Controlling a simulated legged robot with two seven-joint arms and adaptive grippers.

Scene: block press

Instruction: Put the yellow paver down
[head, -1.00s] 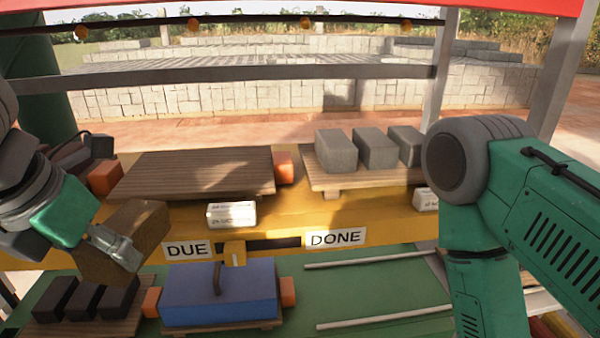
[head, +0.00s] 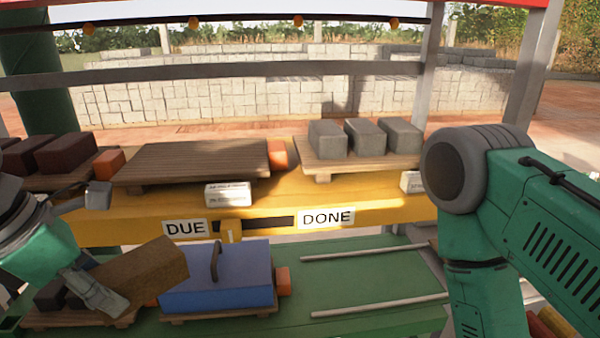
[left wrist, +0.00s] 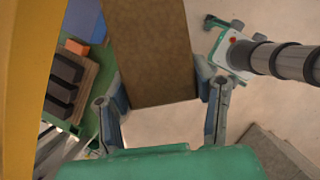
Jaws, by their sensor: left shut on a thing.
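The paver (head: 145,274) looks brownish tan rather than bright yellow. My left gripper (head: 100,290) is shut on it and holds it tilted in the head view, in front of the lower shelf. In the left wrist view the paver (left wrist: 148,50) lies between the two fingers of the left gripper (left wrist: 165,95). It hides part of the dark blocks (head: 50,296) on the lower left pallet and overlaps the left end of the blue box. I cannot tell whether it touches anything below. My right arm shows at the right, but its gripper is out of view.
The upper yellow shelf (head: 270,205) carries a bare wooden pallet (head: 190,163), and a pallet (head: 310,170) with three grey blocks (head: 365,136). The blue box (head: 218,280) with a handle stands on the green lower shelf (head: 370,265). Two pale rails (head: 365,250) lie right of it.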

